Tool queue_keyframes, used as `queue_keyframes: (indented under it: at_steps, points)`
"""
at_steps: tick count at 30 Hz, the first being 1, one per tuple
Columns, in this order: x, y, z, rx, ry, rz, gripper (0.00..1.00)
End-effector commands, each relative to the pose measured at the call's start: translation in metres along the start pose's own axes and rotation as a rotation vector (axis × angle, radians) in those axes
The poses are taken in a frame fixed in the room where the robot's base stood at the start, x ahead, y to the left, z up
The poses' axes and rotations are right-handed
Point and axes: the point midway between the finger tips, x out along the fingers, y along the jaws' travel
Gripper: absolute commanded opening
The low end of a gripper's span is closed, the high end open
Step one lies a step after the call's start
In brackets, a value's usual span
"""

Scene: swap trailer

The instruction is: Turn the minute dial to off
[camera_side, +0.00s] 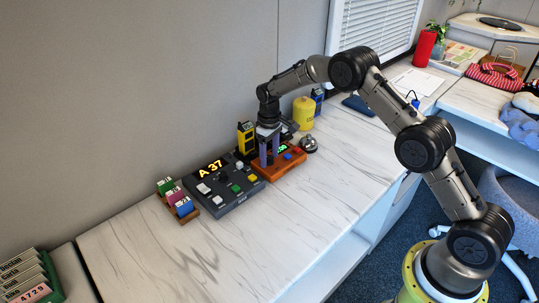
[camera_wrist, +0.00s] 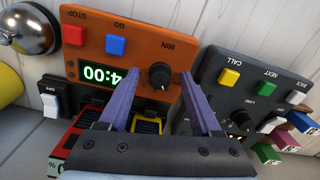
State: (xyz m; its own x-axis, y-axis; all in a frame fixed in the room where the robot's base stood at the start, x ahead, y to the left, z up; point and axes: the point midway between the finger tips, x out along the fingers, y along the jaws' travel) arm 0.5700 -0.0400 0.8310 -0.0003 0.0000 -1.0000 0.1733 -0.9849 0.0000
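The minute dial is a black knob (camera_wrist: 160,76) under the label MIN on an orange timer box (camera_wrist: 135,40). The timer's green display (camera_wrist: 97,75) ends in 4:00, its left part hard to read. My gripper (camera_wrist: 160,72) has two purple fingers, apart and empty, one on each side of the dial in the wrist view; I cannot tell whether they touch it or are still above it. In the side view my gripper (camera_side: 270,163) points down over the left part of the orange timer box (camera_side: 284,170), and the dial is hidden there.
A dark call panel (camera_side: 225,190) showing A 37 stands close beside the timer. A small rack of coloured blocks (camera_side: 176,200) lies left of it. A silver bell (camera_side: 309,145) and a yellow canister (camera_side: 303,113) stand right of and behind the timer. The front counter (camera_side: 300,215) is clear.

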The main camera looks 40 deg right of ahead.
Motion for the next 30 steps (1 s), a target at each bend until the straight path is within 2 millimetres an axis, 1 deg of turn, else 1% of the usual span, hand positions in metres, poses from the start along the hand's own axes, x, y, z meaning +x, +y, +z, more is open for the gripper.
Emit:
queue_keyframes:
  at_steps: [1, 5, 6, 8, 9, 11, 22, 26, 30]
  points:
    - [-0.0001, 0.0, 0.0, 0.0, 0.0, 0.0, 0.58]
    - [-0.0003, 0.0, -0.0001, 0.0, 0.0, 0.0, 0.35]
    - [-0.0004, 0.0, -0.0001, 0.0, 0.0, 0.0, 0.27]
    - [-0.0004, 0.0001, -0.0001, 0.0, 0.0, 0.0, 0.17]
    - [-0.0005, 0.0001, -0.0001, 0.0, 0.0, 0.0, 0.09]
    - [-0.0005, 0.0001, -0.0002, 0.0, 0.0, 0.0, 0.0]
    - [-0.001, 0.0003, -0.0004, -0.032, 0.001, 0.001, 0.0]
    - [-0.0013, 0.0003, -0.0006, -0.09, 0.002, 0.001, 0.0]
    - [-0.0017, 0.0002, -0.0008, -0.184, 0.003, 0.002, 0.0]
